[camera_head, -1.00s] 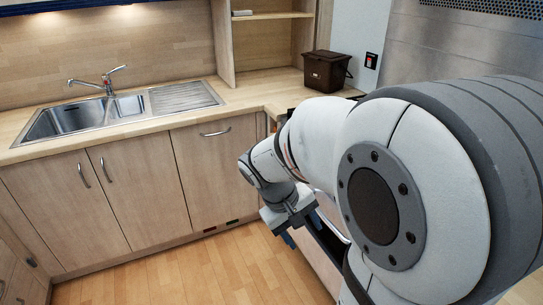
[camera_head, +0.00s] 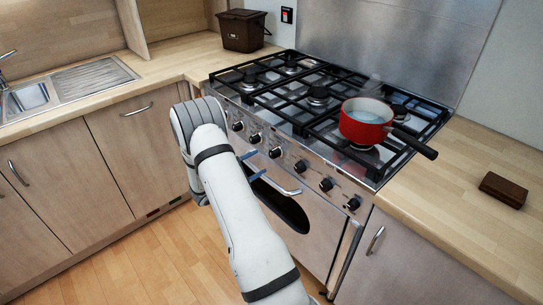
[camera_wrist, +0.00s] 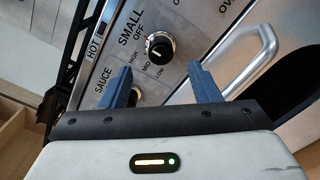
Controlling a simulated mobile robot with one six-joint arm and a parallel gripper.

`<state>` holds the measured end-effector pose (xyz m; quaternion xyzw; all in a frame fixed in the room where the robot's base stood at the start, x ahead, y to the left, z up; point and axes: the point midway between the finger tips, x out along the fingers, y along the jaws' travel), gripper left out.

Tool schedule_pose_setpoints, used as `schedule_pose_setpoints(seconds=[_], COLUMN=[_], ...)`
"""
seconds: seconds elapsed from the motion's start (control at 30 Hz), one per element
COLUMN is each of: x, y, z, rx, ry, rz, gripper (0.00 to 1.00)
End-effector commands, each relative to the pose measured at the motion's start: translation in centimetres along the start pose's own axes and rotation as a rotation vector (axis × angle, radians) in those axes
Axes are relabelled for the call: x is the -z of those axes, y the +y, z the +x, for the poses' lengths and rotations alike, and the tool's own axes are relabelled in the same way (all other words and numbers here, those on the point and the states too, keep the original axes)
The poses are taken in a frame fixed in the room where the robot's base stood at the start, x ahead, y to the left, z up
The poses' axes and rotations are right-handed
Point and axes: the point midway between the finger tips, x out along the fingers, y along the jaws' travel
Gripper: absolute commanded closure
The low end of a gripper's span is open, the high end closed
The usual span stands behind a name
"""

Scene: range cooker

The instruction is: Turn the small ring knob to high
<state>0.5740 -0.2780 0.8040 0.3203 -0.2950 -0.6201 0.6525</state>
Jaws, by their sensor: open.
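The small ring knob (camera_wrist: 160,48) is black and round with a white mark, on the steel control panel. SMALL and OFF are printed beside it, with HIGH, MID and LOW around its edge. I cannot read its setting for sure. My gripper (camera_wrist: 168,75) is open and empty in the wrist view, with blue fingers apart. The knob lies beyond the fingertips, roughly between them in the picture, and no contact shows. In the head view my gripper (camera_head: 259,163) is in front of the cooker's knob row; I cannot tell which knob there is the small ring's.
The oven handle (camera_wrist: 257,50) sticks out close to the right finger. A red pan (camera_head: 366,123) stands on the hob (camera_head: 318,120), its black handle pointing right. Several other knobs line the panel. A brown bin (camera_head: 242,31) and brown box (camera_head: 503,189) rest on the worktops.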

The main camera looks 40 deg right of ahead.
Motion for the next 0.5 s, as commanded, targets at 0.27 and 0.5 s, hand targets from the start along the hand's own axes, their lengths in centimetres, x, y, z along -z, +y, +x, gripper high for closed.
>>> schedule_pose_setpoints(seconds=[0.27,0.5], x=[0.6,0.6], y=[-0.1,-0.1], z=[2.7,6.3], rx=[-0.022,-0.021], ry=[0.005,0.006], rz=[-0.003,-0.003], gripper=[0.44,0.44])
